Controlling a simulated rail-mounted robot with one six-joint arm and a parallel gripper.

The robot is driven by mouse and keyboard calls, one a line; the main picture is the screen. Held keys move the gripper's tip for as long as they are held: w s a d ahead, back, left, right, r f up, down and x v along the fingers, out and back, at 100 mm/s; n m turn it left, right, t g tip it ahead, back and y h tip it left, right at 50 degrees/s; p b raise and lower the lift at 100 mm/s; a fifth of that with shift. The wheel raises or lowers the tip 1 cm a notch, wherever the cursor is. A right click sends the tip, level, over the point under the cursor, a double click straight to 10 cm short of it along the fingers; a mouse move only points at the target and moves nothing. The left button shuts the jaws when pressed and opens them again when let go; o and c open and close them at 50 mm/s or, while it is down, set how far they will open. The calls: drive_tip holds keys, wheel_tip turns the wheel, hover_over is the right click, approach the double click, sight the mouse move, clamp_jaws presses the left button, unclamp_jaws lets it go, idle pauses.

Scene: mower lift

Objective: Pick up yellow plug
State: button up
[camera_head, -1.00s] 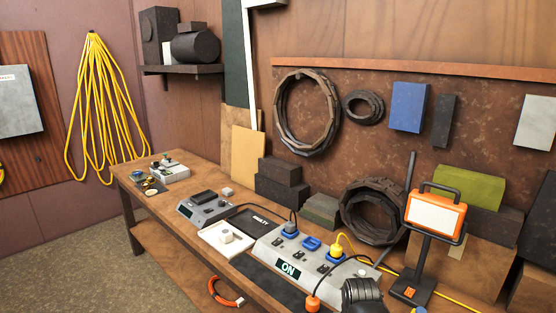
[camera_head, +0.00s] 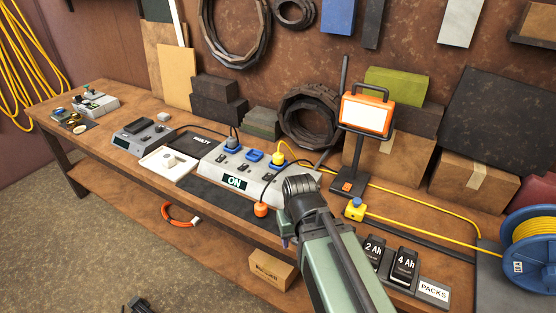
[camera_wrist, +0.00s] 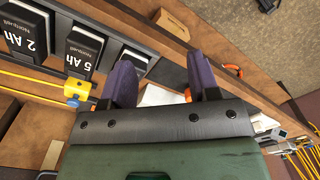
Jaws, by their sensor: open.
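A yellow plug (camera_head: 278,158) stands upright in a blue socket on the grey power box (camera_head: 228,184), with a yellow cable leading off to the right. A second yellow piece with a blue top (camera_head: 355,208) lies on the bench by the lamp's foot. A yellow-and-blue piece (camera_wrist: 77,91), which looks like this one, shows in the wrist view left of the fingers. My gripper (camera_wrist: 166,84) is open, its two purple fingers apart, above the bench. In the head view my arm mostly hides it; a bit of purple shows right of the orange plug (camera_head: 261,209).
An orange work lamp (camera_head: 367,115) stands behind my arm. Battery packs (camera_head: 402,265) sit at the bench's front right, and a blue cable reel (camera_head: 528,255) is at far right. A white tray (camera_head: 166,160) lies left of the power box. Tires and boxes line the back.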

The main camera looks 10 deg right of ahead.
idle(0.4)
drive_tip(key=o, duration=0.4)
drive_tip(key=shift+o, duration=0.2)
